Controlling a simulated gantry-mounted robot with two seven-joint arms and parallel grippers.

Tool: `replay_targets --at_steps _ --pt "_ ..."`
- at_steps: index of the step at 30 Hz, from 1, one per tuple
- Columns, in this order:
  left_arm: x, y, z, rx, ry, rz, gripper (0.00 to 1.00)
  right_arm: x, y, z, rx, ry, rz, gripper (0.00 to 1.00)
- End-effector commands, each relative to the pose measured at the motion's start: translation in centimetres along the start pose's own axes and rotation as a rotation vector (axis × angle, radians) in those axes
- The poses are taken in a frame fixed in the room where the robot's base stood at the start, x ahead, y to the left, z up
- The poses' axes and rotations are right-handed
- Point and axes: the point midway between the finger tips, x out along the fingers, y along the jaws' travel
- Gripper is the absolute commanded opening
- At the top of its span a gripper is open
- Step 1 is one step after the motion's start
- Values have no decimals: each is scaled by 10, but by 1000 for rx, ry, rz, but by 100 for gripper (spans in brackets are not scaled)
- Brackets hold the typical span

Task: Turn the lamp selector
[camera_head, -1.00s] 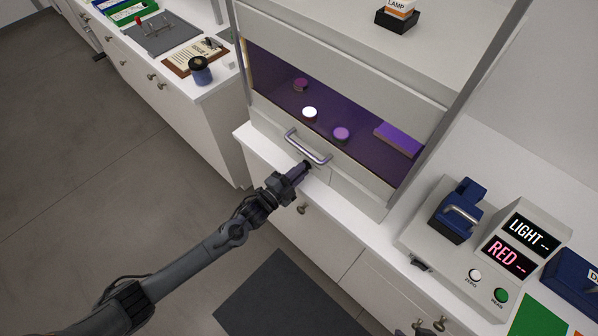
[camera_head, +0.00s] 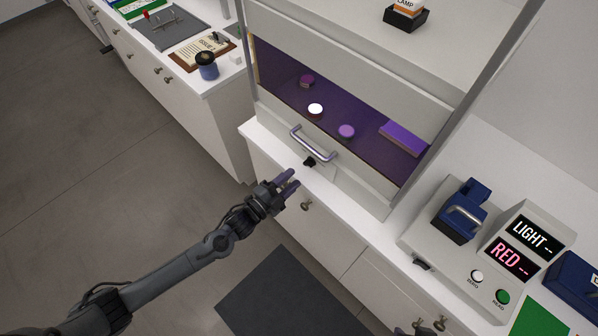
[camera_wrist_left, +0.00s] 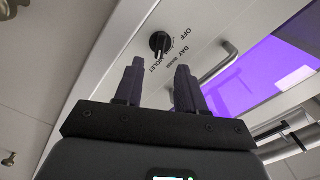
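The lamp selector (camera_head: 309,162) is a small black knob on the front panel of the cabinet, below its handle. It also shows in the left wrist view (camera_wrist_left: 159,42), with OFF, DAY and VIOLET printed around it. Its pointer appears turned toward the VIOLET side. The cabinet interior (camera_head: 357,140) glows violet. My left gripper (camera_head: 291,180) is open and empty, a short way in front of the knob and apart from it. In the left wrist view the two fingers (camera_wrist_left: 158,68) are spread, with the knob beyond the gap. My right gripper is out of view.
A metal handle (camera_head: 313,144) sits just above the knob. A meter (camera_head: 515,245) reading LIGHT and RED stands at right.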

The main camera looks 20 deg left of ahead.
Motion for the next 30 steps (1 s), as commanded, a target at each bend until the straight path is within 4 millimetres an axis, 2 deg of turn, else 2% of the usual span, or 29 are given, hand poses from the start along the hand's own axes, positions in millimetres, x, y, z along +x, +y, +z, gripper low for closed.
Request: replay_targets --at_steps 3,9,26,30 --pt "-21 1 0 0 -1 3 39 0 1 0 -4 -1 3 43" --pt "-42 0 1 0 -2 1 39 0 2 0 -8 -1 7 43" --pt "-48 0 0 0 -1 0 39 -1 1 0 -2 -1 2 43" --pt "-54 10 1 -10 -9 14 39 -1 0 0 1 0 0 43"
